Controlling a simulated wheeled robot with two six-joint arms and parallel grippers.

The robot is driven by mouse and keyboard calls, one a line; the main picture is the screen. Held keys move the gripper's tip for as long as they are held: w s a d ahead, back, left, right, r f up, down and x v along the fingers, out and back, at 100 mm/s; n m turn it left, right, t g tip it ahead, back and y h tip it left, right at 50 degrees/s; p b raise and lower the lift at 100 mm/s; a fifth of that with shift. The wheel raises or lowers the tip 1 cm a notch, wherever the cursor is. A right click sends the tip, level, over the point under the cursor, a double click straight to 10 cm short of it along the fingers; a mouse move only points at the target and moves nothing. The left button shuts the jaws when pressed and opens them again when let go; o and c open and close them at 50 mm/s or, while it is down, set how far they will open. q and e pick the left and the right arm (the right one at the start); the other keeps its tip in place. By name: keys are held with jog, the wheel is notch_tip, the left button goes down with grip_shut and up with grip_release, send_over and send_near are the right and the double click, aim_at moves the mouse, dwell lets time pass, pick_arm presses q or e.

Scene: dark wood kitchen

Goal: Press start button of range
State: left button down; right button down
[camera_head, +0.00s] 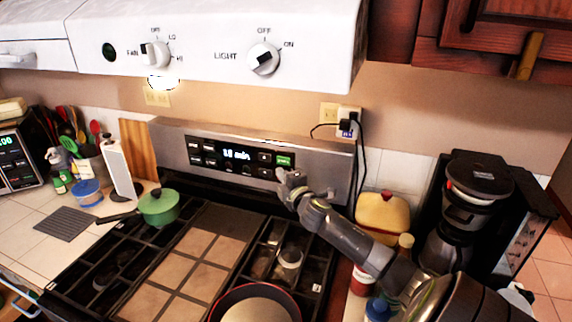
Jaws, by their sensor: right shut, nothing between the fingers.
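The range's control panel (219,158) is on the steel backguard behind the cooktop, with a lit display (236,155) and several dark buttons. A green button (284,161) sits at the panel's right end; its label is too small to read for sure. My right gripper (284,177) is shut and empty, just below the green button in the picture. I cannot tell whether its tip touches the panel. My right arm reaches in from the lower right. My left gripper does not show.
A coffee maker (470,215), bottles and a yellow container (383,215) crowd the right counter. The white hood (215,50) overhangs above.

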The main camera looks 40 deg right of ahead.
aim_at(283, 159)
jog(key=shift+w+d+p, duration=0.2)
jog(key=shift+w+d, duration=0.45)
jog(key=shift+d, duration=0.3)
jog(key=shift+w+d+p, duration=0.2)
jog(key=shift+w+d, duration=0.4)
jog(key=shift+d, duration=0.35)
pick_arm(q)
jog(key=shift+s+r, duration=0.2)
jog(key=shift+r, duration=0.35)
pick_arm(e)
jog(key=shift+w+d+r+b, duration=0.1)
jog(key=shift+w+d+b, duration=0.15)
jog(key=shift+d, duration=0.3)
jog(key=shift+a+r, duration=0.1)
jog(key=shift+r, duration=0.1)
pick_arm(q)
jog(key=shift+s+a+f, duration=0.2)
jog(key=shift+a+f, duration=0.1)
pick_arm(e)
jog(key=shift+r, duration=0.15)
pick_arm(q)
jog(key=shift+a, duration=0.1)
